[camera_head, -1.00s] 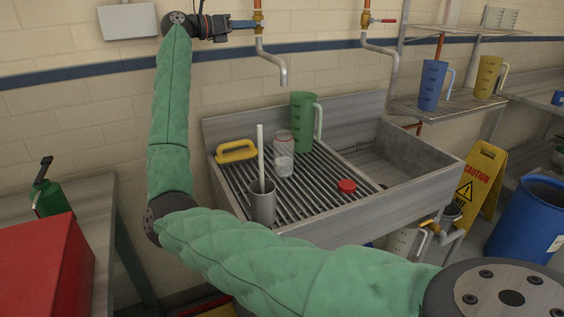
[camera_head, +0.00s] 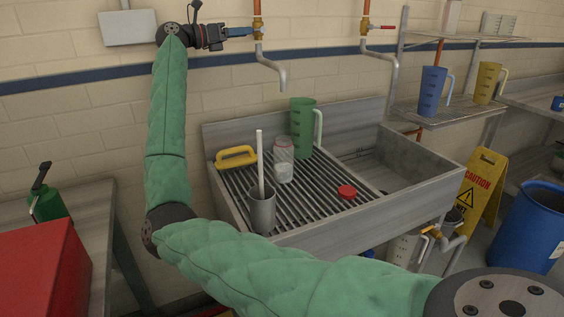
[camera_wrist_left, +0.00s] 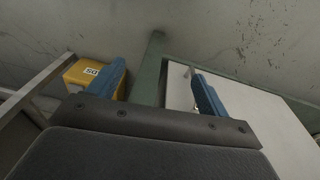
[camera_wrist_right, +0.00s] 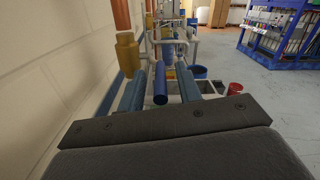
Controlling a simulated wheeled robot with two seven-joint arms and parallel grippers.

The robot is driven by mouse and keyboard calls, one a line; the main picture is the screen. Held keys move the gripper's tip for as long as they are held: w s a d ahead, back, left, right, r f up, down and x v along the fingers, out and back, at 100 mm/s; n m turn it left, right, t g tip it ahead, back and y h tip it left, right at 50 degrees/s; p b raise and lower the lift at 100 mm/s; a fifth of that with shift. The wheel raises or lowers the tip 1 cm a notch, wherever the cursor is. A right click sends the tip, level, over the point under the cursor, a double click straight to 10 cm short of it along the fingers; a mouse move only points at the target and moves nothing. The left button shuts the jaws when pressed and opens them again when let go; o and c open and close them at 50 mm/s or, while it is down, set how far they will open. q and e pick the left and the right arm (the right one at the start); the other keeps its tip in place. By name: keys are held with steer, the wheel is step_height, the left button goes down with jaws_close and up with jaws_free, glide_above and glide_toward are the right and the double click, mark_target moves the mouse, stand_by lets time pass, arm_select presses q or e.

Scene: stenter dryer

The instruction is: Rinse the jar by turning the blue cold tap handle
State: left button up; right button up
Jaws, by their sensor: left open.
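The clear jar (camera_head: 284,163) stands upright on the ribbed drainboard under the left spout (camera_head: 282,78), with something whitish in its lower part. No water stream shows. My right gripper (camera_head: 238,33) is at the left tap, level with its brass valve. In the right wrist view the blue cold tap handle (camera_wrist_right: 160,84) lies between the two blue fingers (camera_wrist_right: 160,92), with a gap on each side. The fingers look open around it. My left gripper (camera_wrist_left: 155,85) is open and empty, away from the sink, and outside the head view.
A red lid (camera_head: 347,191), a grey cup with a white rod (camera_head: 262,208), a yellow-handled brush (camera_head: 236,157) and a green jug (camera_head: 302,128) stand near the jar. A red-handled tap (camera_head: 380,27) is to the right. The sink basin (camera_head: 385,165) looks empty.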

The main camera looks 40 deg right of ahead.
steer(key=v, duration=0.6)
steer(key=shift+a+b, duration=0.2)
steer(key=shift+b, duration=0.1)
steer(key=shift+r, duration=0.1)
